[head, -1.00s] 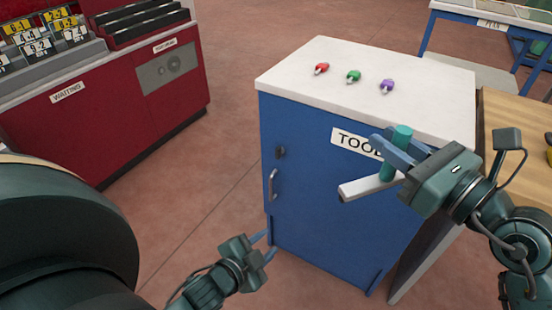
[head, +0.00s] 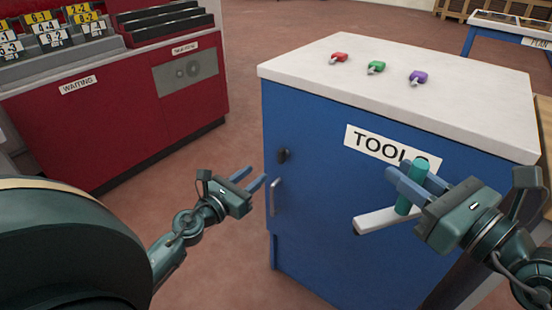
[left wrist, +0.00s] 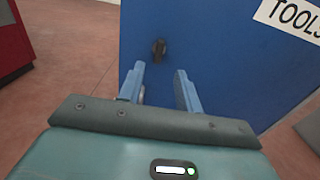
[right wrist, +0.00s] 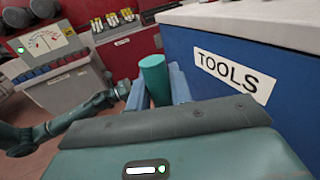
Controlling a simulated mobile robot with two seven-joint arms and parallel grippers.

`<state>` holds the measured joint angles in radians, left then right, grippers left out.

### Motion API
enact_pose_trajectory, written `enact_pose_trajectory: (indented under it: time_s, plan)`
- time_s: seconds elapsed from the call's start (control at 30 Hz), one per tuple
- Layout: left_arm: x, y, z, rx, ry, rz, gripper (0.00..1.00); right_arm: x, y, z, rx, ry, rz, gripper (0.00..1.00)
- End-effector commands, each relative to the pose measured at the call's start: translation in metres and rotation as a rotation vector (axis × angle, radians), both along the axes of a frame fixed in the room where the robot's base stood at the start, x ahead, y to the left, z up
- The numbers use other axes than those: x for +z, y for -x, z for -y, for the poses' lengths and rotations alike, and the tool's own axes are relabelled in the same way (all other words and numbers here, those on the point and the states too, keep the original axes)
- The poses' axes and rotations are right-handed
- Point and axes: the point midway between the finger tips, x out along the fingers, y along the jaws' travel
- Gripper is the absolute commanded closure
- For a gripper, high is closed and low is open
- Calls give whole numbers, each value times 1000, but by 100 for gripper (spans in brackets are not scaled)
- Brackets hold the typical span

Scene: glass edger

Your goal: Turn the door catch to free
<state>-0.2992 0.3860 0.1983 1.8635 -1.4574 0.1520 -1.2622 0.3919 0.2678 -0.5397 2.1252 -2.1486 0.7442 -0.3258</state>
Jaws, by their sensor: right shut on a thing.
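The door catch (head: 284,155) is a small dark knob on the blue tool cabinet's door, above the grey door handle (head: 275,197). In the left wrist view the catch (left wrist: 158,49) looks roughly upright, just beyond the fingertips. My left gripper (head: 256,179) is open and empty, its fingers pointing at the door, apart from the catch and slightly lower left of it in the head view. My right gripper (head: 399,172) is shut on a teal cylindrical handle (head: 413,188) with a pale bar (head: 380,220) at its lower end, held before the cabinet.
The blue cabinet (head: 330,230) has a TOOLS label and a white top (head: 450,110) carrying a red (head: 339,57), a green (head: 376,67) and a purple item (head: 418,77). A red machine (head: 110,120) stands at the left. Open floor lies between them.

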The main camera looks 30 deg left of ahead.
Motion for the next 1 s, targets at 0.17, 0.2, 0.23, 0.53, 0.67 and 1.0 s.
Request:
enact_pose_trajectory:
  time_s: [0.17, 0.2, 0.23, 0.53, 0.67, 1.0]
  plan:
    - [4, -37, 3, 1, 4, 3, 65, 10, 0, 0, 0, -1, 0, 93]
    - [3, -45, 4, 1, 4, 3, 65, 10, 0, 0, 0, -1, 0, 93]
    - [3, -51, 4, 1, 4, 3, 65, 10, 0, 0, 0, -1, 0, 93]
    - [1, -90, 7, 1, 5, 1, 65, 9, 0, 0, 0, -1, 0, 93]
    - [1, -96, 8, -1, 5, 0, 65, 9, 0, 0, 0, -1, 0, 93]
    - [0, -96, 8, 0, 5, 0, 71, 9, 0, 0, 0, -1, 0, 93]
